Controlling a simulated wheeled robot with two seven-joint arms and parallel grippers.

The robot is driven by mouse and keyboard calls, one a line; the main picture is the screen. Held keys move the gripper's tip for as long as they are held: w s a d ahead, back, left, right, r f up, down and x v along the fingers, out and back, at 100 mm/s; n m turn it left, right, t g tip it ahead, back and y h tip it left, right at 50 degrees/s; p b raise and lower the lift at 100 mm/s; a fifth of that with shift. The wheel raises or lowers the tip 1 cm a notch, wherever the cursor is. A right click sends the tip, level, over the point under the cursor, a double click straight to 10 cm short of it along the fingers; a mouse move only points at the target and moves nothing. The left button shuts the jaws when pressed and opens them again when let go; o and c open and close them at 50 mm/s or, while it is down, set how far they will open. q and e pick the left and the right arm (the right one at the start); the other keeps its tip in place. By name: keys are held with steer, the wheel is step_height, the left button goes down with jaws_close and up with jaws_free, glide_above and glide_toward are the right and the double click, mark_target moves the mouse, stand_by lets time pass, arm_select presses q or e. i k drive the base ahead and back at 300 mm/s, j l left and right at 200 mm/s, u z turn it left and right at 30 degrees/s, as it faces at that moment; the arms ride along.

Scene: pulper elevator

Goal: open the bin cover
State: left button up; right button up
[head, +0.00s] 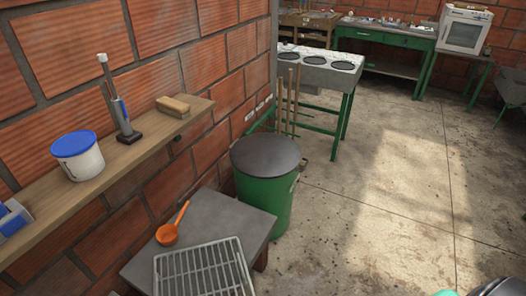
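The green bin (263,205) stands upright on the floor near the middle of the head view, close to the brick wall. Its round dark grey cover (265,154) lies flat on top and closes it. A small handle shows on the bin's right side. Neither of my grippers can be made out. A dark shape and a teal piece at the bottom right edge are cut off, and I cannot tell what they are.
A low grey table (222,212) with an orange ladle (172,226) and a metal rack (203,271) stands in front of the bin. A wooden shelf (112,165) runs along the left wall. A stand (318,68) is behind. Floor to the right is clear.

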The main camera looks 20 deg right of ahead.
mark_target(261, 156)
steer(key=i+l, duration=0.1)
steer(key=l, duration=0.4)
steer(key=i+l, duration=0.15)
steer(key=l, duration=0.3)
steer(key=i+l, duration=0.1)
steer(key=l, duration=0.4)
steer(key=i+l+u, duration=0.1)
steer(key=l, duration=0.35)
steer(key=i+l, duration=0.15)
steer(key=l, duration=0.35)
